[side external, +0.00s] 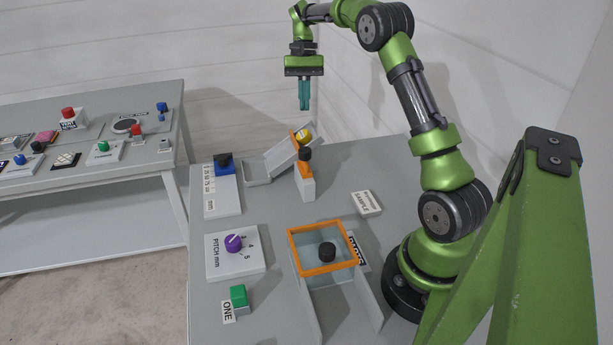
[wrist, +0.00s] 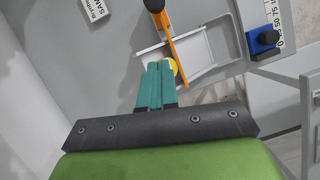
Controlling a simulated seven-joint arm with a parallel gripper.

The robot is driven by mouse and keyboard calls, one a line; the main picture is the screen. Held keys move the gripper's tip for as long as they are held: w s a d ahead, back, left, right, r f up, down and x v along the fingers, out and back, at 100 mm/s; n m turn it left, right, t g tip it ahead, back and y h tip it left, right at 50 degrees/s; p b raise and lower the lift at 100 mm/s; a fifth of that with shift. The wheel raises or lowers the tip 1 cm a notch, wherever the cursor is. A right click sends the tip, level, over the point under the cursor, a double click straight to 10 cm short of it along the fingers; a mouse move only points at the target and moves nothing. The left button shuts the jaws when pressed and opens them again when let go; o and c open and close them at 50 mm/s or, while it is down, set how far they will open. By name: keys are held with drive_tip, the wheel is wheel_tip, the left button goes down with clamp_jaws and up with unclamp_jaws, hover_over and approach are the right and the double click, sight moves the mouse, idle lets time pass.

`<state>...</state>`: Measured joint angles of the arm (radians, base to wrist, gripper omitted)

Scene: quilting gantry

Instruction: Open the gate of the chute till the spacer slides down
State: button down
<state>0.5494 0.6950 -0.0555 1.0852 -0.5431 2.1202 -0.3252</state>
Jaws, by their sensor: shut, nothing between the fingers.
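The chute (side external: 277,159) is a pale sloping channel at the back of the table, running down to the left in the side external view; it also shows in the wrist view (wrist: 194,47). The orange gate (wrist: 169,40) lies across it, with a black knob (side external: 305,153) at its near end. The yellow spacer (side external: 304,136) rests on the upper side of the gate; in the wrist view the spacer (wrist: 173,66) is partly hidden by my fingers. My gripper (side external: 304,106) has teal fingers, shut and empty, pointing down above the chute's upper end, apart from it.
A blue slider block (side external: 223,169) stands left of the chute. A white sample block (side external: 367,203) lies to the right. Nearer are a purple dial (side external: 233,242), a green button (side external: 238,296) and an orange-rimmed clear box (side external: 319,270). Air around my gripper is clear.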

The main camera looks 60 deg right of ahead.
sight(305, 132)
drive_tip(key=x, duration=0.5)
drive_tip(key=shift+s+a+f, duration=0.1)
drive_tip(key=shift+a+f, duration=0.05)
drive_tip(key=shift+f, duration=0.2)
drive_tip(key=shift+s+a+f, duration=0.15)
drive_tip(key=shift+s+a, duration=0.25)
drive_tip(key=shift+a, duration=0.2)
drive_tip(key=shift+s+a+f, duration=0.2)
drive_tip(key=shift+s+a, duration=0.2)
drive_tip(key=shift+a, duration=0.25)
drive_tip(key=shift+s+a, duration=0.3)
drive_tip(key=shift+a, duration=0.25)
drive_tip(key=s+a, duration=0.7)
drive_tip(key=shift+s+a, duration=0.25)
drive_tip(key=shift+s, duration=0.05)
drive_tip(key=w+d+r, duration=0.4)
drive_tip(key=d+r, duration=0.2)
drive_tip(key=r, duration=0.3)
drive_tip(key=shift+d+r, duration=0.2)
drive_tip(key=shift+d, duration=0.15)
